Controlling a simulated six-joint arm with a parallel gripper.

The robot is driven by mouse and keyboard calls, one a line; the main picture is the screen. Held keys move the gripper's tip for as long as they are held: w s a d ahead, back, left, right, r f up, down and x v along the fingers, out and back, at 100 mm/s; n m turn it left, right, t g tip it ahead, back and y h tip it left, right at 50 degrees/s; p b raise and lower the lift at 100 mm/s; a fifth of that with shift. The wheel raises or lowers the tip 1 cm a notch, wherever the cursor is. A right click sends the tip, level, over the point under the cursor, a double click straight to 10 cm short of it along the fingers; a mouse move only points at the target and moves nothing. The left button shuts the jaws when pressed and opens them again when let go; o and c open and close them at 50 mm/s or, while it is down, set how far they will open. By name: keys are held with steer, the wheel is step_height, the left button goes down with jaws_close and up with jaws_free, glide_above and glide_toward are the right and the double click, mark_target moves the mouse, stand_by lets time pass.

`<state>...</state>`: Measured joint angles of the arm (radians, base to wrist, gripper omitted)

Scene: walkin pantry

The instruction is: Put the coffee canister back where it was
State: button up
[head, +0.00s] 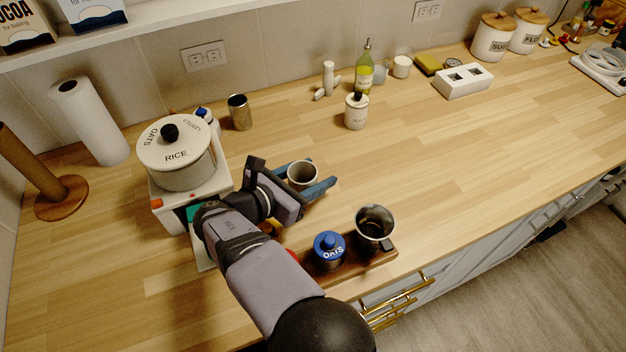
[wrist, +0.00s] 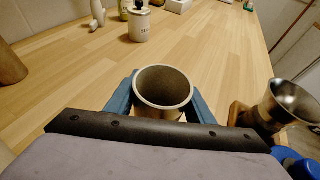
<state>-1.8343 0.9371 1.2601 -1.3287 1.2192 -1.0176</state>
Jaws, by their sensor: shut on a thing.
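An open-topped grey metal canister (head: 302,175) is between the blue fingers of my gripper (head: 321,172) in the head view. No label shows on it, so I cannot tell whether it is the coffee canister. In the wrist view the same canister (wrist: 163,88) is upright, with a finger of my gripper (wrist: 163,79) on each side. The gripper is shut on it. Its inside looks empty and its base is mostly hidden, so I cannot tell whether it touches the counter.
A small white canister (head: 356,112) stands behind.

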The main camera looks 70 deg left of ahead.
steer(key=shift+f, duration=1.3)
steer(key=shift+f, duration=0.1)
steer(key=o, duration=1.3)
steer(key=shift+c, duration=0.2)
steer(key=shift+b+v, duration=0.5)
steer(key=shift+v, duration=2.3)
